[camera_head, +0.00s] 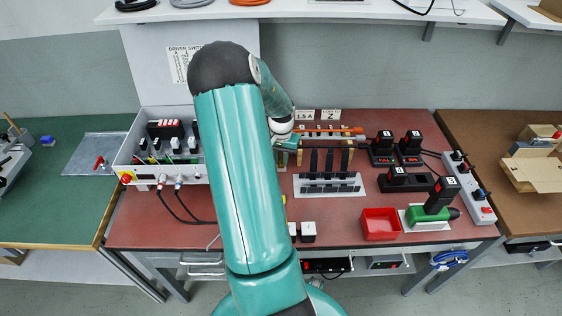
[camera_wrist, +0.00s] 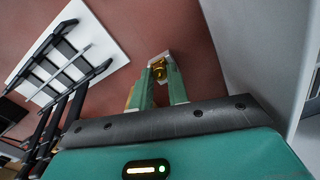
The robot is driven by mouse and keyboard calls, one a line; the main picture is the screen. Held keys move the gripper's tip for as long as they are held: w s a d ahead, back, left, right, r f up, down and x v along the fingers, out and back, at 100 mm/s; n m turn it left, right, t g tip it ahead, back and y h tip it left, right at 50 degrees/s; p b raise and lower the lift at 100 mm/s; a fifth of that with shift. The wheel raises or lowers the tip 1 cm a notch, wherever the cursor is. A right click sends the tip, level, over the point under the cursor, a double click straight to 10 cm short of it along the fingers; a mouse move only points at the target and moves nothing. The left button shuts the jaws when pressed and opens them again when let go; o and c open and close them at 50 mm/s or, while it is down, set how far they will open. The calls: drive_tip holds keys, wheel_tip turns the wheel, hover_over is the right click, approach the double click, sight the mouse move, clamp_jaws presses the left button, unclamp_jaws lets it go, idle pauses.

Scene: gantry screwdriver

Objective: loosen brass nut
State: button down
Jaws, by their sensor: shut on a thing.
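My gripper (camera_wrist: 159,72) shows in the wrist view with its two green fingers closed around a small brass nut (camera_wrist: 158,67). A pale fitting or plate edge shows just beyond the nut, and the fingertips partly hide the nut's sides. I cannot tell how far the nut is threaded on. In the head view my gripper (camera_head: 287,146) reaches behind my teal arm, over the back of the red-brown bench (camera_head: 350,235). The nut cannot be made out there.
A grey control box (camera_head: 160,179) with cables stands at left. A slotted black rack (camera_head: 328,186) stands right of my arm. Further right are a red bin (camera_head: 380,224), black battery blocks (camera_head: 397,178), a green driver (camera_head: 430,214) and a power strip (camera_head: 470,188).

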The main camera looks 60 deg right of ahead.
drive_tip(key=n, duration=1.8)
drive_tip(key=shift+n, duration=0.3)
drive_tip(key=c, duration=1.6)
unclamp_jaws()
